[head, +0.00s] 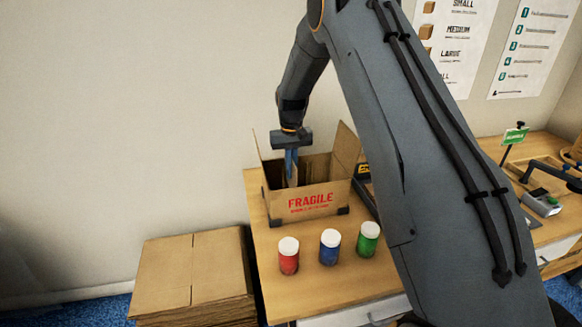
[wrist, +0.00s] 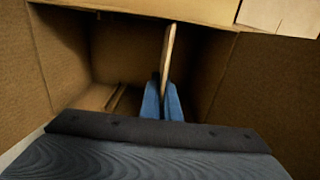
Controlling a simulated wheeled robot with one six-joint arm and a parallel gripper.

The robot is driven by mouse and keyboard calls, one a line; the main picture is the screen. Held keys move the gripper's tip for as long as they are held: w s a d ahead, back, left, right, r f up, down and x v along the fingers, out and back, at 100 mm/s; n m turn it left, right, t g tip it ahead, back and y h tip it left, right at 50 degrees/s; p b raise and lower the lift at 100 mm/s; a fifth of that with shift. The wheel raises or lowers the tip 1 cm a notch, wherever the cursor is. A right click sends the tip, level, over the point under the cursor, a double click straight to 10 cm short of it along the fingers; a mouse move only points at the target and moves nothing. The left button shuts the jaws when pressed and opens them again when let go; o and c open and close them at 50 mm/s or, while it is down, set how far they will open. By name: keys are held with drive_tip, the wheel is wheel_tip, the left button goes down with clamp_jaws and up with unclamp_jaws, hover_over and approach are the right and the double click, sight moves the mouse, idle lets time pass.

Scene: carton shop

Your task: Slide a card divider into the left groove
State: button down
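The open carton (head: 335,193) marked FRAGILE stands upright on the wooden bench, flaps raised. My gripper (head: 291,170) points down into it, with its lower end hidden behind the front wall. In the wrist view my gripper's blue fingers (wrist: 163,104) are shut on a thin tan card divider (wrist: 169,50), seen edge-on and standing roughly upright inside the carton (wrist: 65,62). A pair of low strips forming a groove (wrist: 117,97) shows on the carton floor, left of the divider. The divider's lower edge is hidden, so I cannot tell whether it touches the floor.
Red (head: 288,257), blue (head: 329,248) and green (head: 367,239) white-capped jars stand on the bench (head: 335,288) in front of the carton. Flat cardboard (head: 190,268) is stacked at the lower left. A small device (head: 541,203) sits at the right.

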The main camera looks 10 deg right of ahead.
sight(291, 181)
drive_tip(key=shift+f+b, duration=1)
drive_tip(key=shift+f, duration=1.45)
drive_tip(key=c, duration=1.9)
unclamp_jaws()
drive_tip(key=shift+c, duration=0.2)
wheel_tip(291, 181, up, 7)
drive_tip(key=b, duration=0.2)
drive_tip(key=s+r, duration=0.2)
drive_tip(key=s, duration=3.3)
drive_tip(key=shift+r+t, duration=0.2)
drive_tip(key=shift+t, duration=0.2)
